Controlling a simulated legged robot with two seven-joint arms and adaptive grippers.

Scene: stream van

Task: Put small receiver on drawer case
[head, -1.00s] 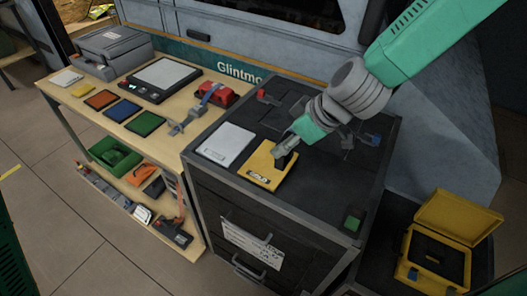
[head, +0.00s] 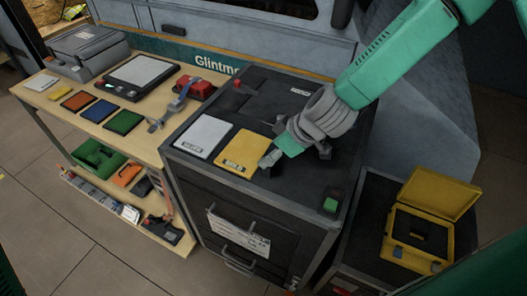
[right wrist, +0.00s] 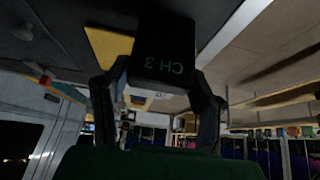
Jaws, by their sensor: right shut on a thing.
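The drawer case (head: 240,205) is a black cabinet with a label and handle on its front. My right gripper (head: 268,160) is low over its top, beside the right edge of a yellow panel. In the right wrist view, the two fingers are shut on a small black box marked "CH 3" (right wrist: 165,55), the small receiver. In the head view the gripper mostly hides the receiver, and I cannot tell whether it touches the top. My left gripper is not in view.
A white panel (head: 201,136) and the yellow panel (head: 243,149) lie on the case top. A small green item (head: 331,204) is near its right front corner. An open yellow box (head: 421,240) stands to the right. A wooden bench (head: 90,124) with several items is left.

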